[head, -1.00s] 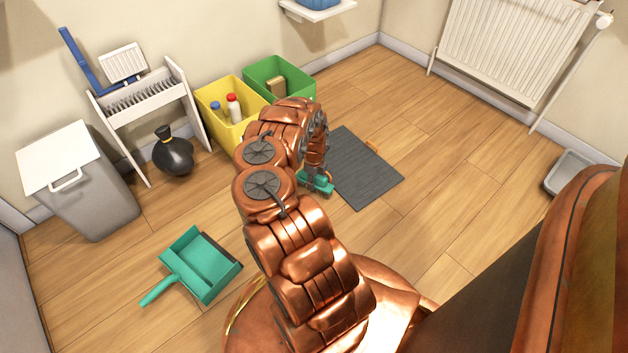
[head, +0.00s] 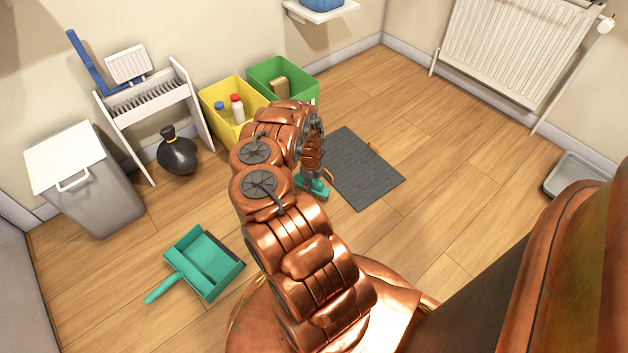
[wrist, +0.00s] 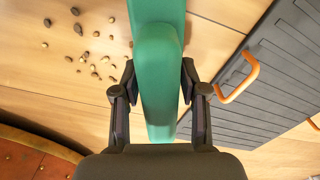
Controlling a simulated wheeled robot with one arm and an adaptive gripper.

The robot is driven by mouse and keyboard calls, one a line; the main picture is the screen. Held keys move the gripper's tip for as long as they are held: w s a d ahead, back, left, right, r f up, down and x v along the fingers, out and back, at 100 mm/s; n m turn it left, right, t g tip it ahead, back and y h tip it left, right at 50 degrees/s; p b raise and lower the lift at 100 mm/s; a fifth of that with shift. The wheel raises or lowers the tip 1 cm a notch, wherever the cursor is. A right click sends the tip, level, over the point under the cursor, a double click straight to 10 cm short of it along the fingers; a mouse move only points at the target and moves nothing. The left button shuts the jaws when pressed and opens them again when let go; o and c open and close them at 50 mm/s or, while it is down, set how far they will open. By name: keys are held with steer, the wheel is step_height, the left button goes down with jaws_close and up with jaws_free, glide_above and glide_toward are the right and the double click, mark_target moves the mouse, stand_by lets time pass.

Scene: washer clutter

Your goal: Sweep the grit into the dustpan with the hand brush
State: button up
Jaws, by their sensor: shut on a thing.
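The teal hand brush (head: 318,187) is in my gripper (wrist: 158,95), which is shut on the brush's green handle (wrist: 160,70) in the wrist view. In the head view my arm hides most of the gripper, and the brush shows low at the floor by the grey mat's left edge. The grit (wrist: 85,45) is a scatter of several small brown bits on the wood floor, left of the handle in the wrist view. My arm hides it in the head view. The teal dustpan (head: 205,263) lies on the floor at the lower left, apart from the brush, and looks empty.
A dark grey mat (head: 362,170) with orange handles lies beside the brush. A yellow bin (head: 224,128), a green bin (head: 300,84), a black bag (head: 178,152), a white rack (head: 150,95) and a grey lidded bin (head: 105,205) line the back. A grey tray (head: 580,175) stands at right.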

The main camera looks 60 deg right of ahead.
steer(key=shift+w+a+f+p, duration=0.1)
steer(key=shift+w+a+p, duration=0.2)
steer(key=shift+a+p, duration=0.55)
steer(key=shift+w+a+p, duration=0.25)
steer(key=shift+a+p, duration=0.05)
steer(key=shift+a, duration=0.9)
steer(key=shift+w+a+p, duration=0.25)
steer(key=shift+a+p, duration=0.25)
steer(key=shift+a, duration=0.25)
steer(key=shift+w+a+p, duration=0.25)
steer(key=shift+a+p, duration=0.25)
steer(key=shift+a, duration=0.4)
steer(key=shift+w+a, duration=0.1)
